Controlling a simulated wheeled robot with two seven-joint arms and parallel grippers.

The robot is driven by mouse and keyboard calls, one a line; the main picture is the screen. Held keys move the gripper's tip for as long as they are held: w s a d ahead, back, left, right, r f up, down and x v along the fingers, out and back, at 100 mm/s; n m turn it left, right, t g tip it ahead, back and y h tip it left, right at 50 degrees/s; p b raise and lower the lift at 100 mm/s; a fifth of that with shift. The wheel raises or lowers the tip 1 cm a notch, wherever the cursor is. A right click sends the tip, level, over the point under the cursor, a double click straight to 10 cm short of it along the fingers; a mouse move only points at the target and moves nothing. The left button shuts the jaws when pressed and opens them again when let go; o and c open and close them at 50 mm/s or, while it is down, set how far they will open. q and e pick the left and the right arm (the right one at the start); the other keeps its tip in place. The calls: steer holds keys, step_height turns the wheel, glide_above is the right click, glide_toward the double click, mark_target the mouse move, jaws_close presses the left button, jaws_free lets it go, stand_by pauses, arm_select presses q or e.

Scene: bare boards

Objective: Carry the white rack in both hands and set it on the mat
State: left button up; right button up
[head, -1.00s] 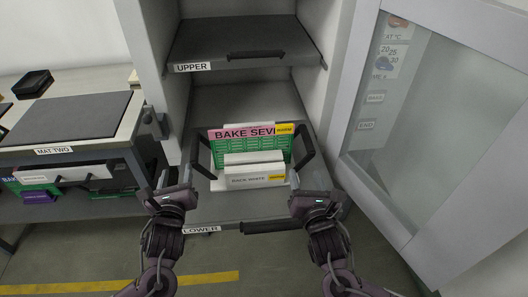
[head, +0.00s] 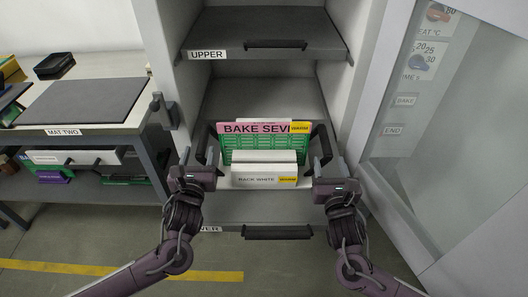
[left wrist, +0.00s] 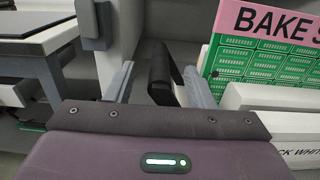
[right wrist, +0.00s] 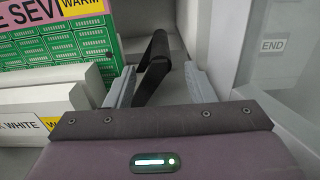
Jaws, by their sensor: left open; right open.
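Contact cannot be told. The dark grey mat (head: 85,100), above a MAT TWO label, lies bare on the left bench.
An upper shelf (head: 262,35) overhangs the rack. The cabinet's glazed door (head: 425,110) stands open at the right. A black tray (head: 55,66) sits behind the mat. Another white rack (head: 75,157) and other items are on the bench's lower shelf.

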mark_target(200, 142)
arm_select(q)
steer(key=w, duration=0.5)
arm_select(e)
steer(key=w, duration=0.7)
steer(key=shift+w, duration=0.2)
arm_select(q)
steer(key=shift+s, duration=0.1)
jaws_close()
arm_select(e)
steer(key=shift+d, duration=0.1)
jaws_close()
arm_select(q)
steer(key=shift+a, duration=0.1)
arm_select(e)
steer(key=shift+d, duration=0.1)
arm_select(q)
steer(key=shift+a+r, duration=0.1)
steer(key=shift+r, duration=0.15)
arm_select(e)
steer(key=shift+r, duration=0.15)
